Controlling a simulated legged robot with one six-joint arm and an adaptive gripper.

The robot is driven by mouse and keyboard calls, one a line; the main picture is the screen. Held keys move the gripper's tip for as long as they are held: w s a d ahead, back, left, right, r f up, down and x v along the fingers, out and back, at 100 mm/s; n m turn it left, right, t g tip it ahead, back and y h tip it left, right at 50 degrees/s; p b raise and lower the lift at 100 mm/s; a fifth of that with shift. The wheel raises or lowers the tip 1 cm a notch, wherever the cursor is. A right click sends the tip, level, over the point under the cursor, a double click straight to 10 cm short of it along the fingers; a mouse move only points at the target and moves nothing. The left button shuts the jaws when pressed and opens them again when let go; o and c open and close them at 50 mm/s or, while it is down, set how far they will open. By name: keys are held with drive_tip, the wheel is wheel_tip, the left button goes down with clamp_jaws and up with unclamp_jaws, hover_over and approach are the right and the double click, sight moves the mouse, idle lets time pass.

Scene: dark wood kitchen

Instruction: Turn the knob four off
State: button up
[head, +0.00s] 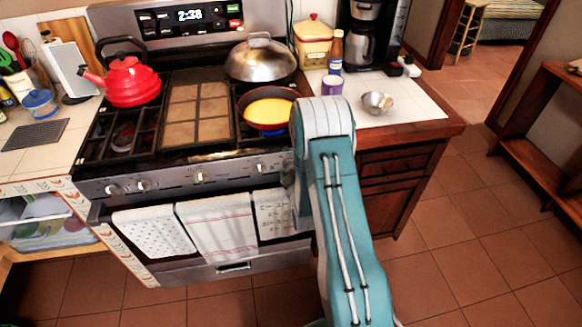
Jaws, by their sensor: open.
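The stove (232,178) has a silver front panel with several knobs. The rightmost clearly visible knob (260,168) is left of my arm; other knobs are at the centre (201,177) and left (143,186). No numbers are readable, so I cannot confirm which is knob four. The panel's right end is hidden behind my arm. My teal and white arm reaches toward the stove's front right corner. My gripper is not clearly visible, apparently hidden behind the arm. A red pan (244,104) with yellow contents sits at the right front, with a blue patch under its edge.
A red kettle (133,84) and a domed silver lid (260,60) are on the stove. Towels (218,226) hang on the oven handle. A purple cup (332,85) and a metal bowl (378,103) stand on the right counter. The tiled floor at right is clear.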

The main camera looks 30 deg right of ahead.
drive_tip(key=c, duration=1.1)
drive_tip(key=shift+c, duration=0.2)
drive_tip(key=m, duration=0.6)
drive_tip(key=shift+a+m, duration=0.15)
drive_tip(key=shift+m, duration=0.15)
drive_tip(key=m, duration=0.3)
drive_tip(key=shift+m, duration=0.3)
drive_tip(key=m, duration=0.3)
drive_tip(key=shift+m, duration=0.3)
drive_tip(key=m, duration=1.3)
